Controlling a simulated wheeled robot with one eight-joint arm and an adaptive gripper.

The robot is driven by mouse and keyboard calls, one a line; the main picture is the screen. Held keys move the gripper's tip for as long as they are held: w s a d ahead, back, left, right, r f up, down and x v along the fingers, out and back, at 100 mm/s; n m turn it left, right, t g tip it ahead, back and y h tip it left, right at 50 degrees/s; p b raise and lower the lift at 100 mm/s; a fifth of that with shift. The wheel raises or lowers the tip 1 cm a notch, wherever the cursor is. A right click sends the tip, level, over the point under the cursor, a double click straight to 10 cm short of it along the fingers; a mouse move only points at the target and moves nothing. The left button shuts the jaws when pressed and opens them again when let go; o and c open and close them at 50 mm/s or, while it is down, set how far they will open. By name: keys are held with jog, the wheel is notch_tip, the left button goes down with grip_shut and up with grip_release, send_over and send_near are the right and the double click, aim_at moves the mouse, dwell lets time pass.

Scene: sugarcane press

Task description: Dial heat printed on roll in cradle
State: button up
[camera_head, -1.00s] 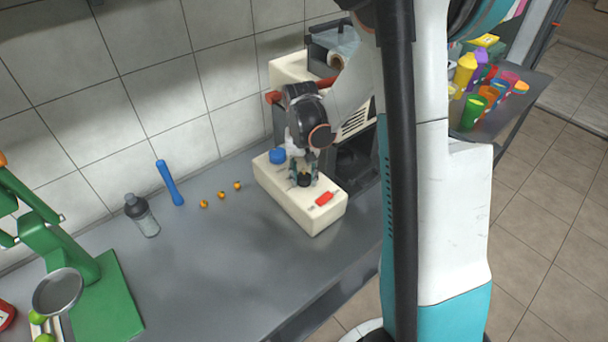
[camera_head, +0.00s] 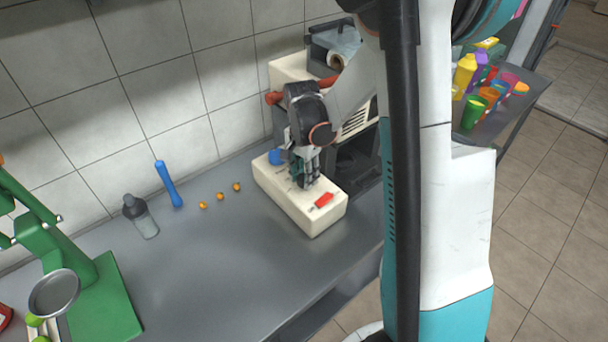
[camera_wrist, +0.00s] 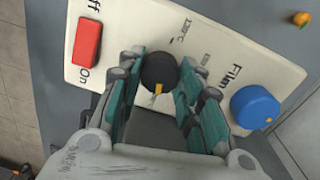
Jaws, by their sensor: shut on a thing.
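A cream control box (camera_head: 285,205) sits on the grey counter. In the wrist view its panel (camera_wrist: 130,35) bears a black dial (camera_wrist: 158,70) with a yellow pointer facing toward my gripper. Small temperature print, partly legible and ending in "°C", lies beside the dial. My gripper (camera_wrist: 160,82) has its teal-padded fingers on both sides of the dial, shut on it. In the head view my gripper (camera_head: 306,180) hides the dial. A roll (camera_head: 338,61) rests in the machine's top at the back; any print on it is too small to read.
A red On/Off switch (camera_wrist: 87,42) and a blue "Film" knob (camera_wrist: 254,106) flank the dial. A bottle (camera_head: 140,215), a blue stick (camera_head: 168,184) and small orange balls (camera_head: 220,196) stand or lie left of the box. A green press (camera_head: 90,290) is farther left.

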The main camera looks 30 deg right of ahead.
dwell(0.3)
jog(key=o, duration=1.1)
jog(key=shift+w+r, duration=0.1)
jog(key=shift+r, duration=3.65)
